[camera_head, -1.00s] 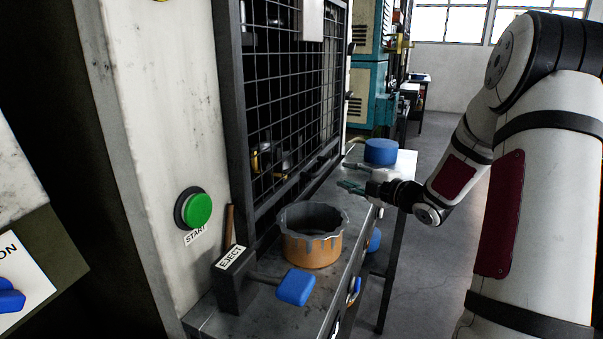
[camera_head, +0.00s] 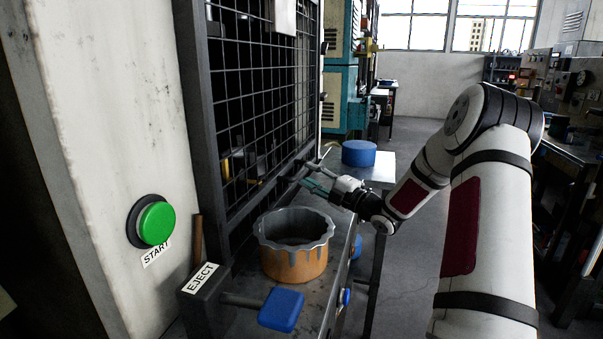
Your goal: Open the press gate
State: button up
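The press gate (camera_head: 262,105) is a dark wire-mesh panel in a dark frame. It covers the press opening, with its bottom rail (camera_head: 256,203) just above the work table. My gripper (camera_head: 308,180) is at the gate's lower right end, with teal-tipped fingers pointing left toward the rail. It is small here, and I cannot tell whether it touches the rail or how far its fingers are apart. I see nothing clearly held in it.
An orange pot with grey drips (camera_head: 293,262) stands before the gate. A green START button (camera_head: 157,223) and a blue-handled EJECT lever (camera_head: 281,309) are at left. A blue cylinder (camera_head: 358,154) stands behind my gripper.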

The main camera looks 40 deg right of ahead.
aim_at(302, 168)
jog(key=shift+x, duration=2)
jog(key=shift+c, duration=0.3)
grip_shut()
